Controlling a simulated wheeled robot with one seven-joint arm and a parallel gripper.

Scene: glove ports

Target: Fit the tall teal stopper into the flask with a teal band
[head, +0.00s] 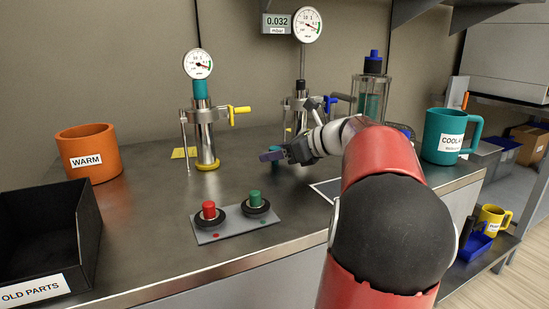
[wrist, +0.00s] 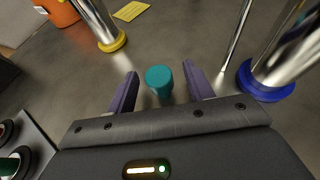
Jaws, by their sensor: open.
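A teal cylinder (wrist: 159,82), apparently the tall teal stopper, stands on the steel counter, seen from above in the wrist view. My gripper (wrist: 159,73) is open, with a purple finger on each side of it. A gap shows between the cylinder and each finger. In the head view my gripper (head: 271,156) is low over the middle of the counter, partly hiding the cylinder. I cannot make out a flask with a teal band. A left metal post carries a teal section (head: 200,90) below a dial; whether this is the flask's band I cannot tell.
A grey plate (head: 236,231) with red and green knobs lies at the front. Posts with a yellow foot (wrist: 112,43) and a blue foot (wrist: 265,90) stand near my gripper. An orange pot (head: 88,165), black bin (head: 45,235) and teal mug (head: 437,135) flank the counter.

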